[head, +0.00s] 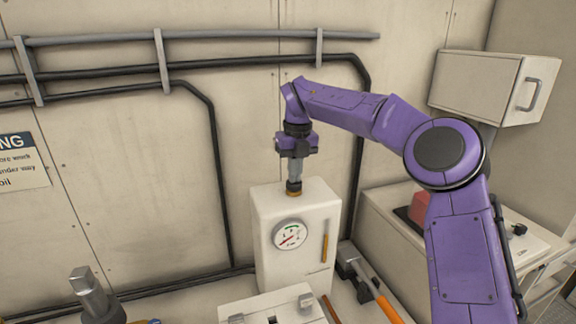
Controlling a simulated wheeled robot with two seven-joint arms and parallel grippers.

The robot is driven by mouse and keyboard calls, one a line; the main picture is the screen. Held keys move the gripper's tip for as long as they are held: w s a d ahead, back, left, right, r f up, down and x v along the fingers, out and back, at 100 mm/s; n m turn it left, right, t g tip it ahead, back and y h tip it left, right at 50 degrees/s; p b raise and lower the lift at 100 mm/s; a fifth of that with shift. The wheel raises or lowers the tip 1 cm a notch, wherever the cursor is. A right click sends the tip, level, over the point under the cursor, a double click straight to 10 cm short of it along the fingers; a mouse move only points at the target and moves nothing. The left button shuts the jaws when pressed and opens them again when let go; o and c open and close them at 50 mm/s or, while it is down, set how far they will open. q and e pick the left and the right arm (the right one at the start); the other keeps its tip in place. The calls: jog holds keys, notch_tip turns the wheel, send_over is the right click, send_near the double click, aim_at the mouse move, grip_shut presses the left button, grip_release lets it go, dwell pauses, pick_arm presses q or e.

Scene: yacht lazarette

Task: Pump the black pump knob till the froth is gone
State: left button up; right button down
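A white pump box (264,235) stands against the wall in the middle of the head view. A round gauge (290,235) with a green band and a red needle pointing lower left is on its front. A narrow orange strip (325,241) runs upright at the front's right side. The black pump knob (294,186) shows as a small dark piece over a brass-coloured collar on top of the box. My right gripper (295,179) points straight down there, its grey fingers close together at the knob and partly hiding it. I cannot make out any froth. My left gripper is out of view.
Dark pipes (215,150) run along the wall behind. A white cabinet (480,85) hangs at upper right. A grey metal fitting (90,290), a pale box (272,310) and an orange-handled tool (385,300) crowd the bench front. A red object (419,208) lies right.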

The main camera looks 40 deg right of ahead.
jog(key=shift+s+f, duration=0.1)
jog(key=shift+f, duration=0.15)
notch_tip(320, 180, up, 4)
jog(key=p, duration=0.4)
jog(key=shift+r, duration=0.25)
notch_tip(320, 180, up, 10)
jog(key=p, duration=0.1)
jog(key=shift+s+d, duration=0.15)
jog(key=shift+s, duration=0.2)
jog(key=shift+w, duration=0.1)
